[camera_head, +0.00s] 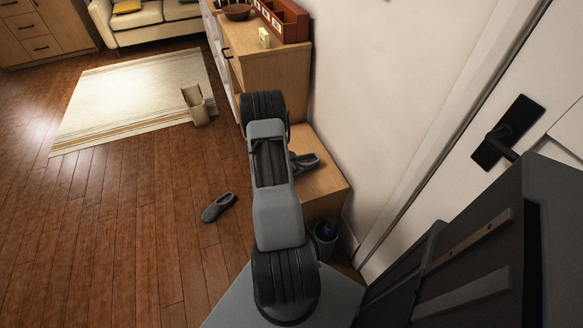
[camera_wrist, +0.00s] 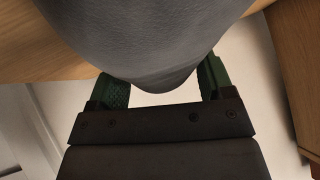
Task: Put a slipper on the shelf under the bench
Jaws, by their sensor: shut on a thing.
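My gripper (camera_wrist: 158,84) has green finger pads, one on each side of a grey slipper (camera_wrist: 145,40), and is shut on it. The slipper fills the top of the wrist view, so only part of it shows. In the head view my arm hides the gripper. A grey slipper (camera_head: 304,161) shows just right of my arm, over the light wooden bench (camera_head: 326,186); I cannot tell whether it touches the top. Another grey slipper (camera_head: 219,207) lies on the floor left of my arm. The shelf under the bench cannot be made out.
A wooden cabinet (camera_head: 275,72) stands beyond the bench, along the wall. A dark bin (camera_head: 326,238) stands at the bench's near end. A door with a black handle (camera_head: 507,130) is at right. The floor at left is largely clear.

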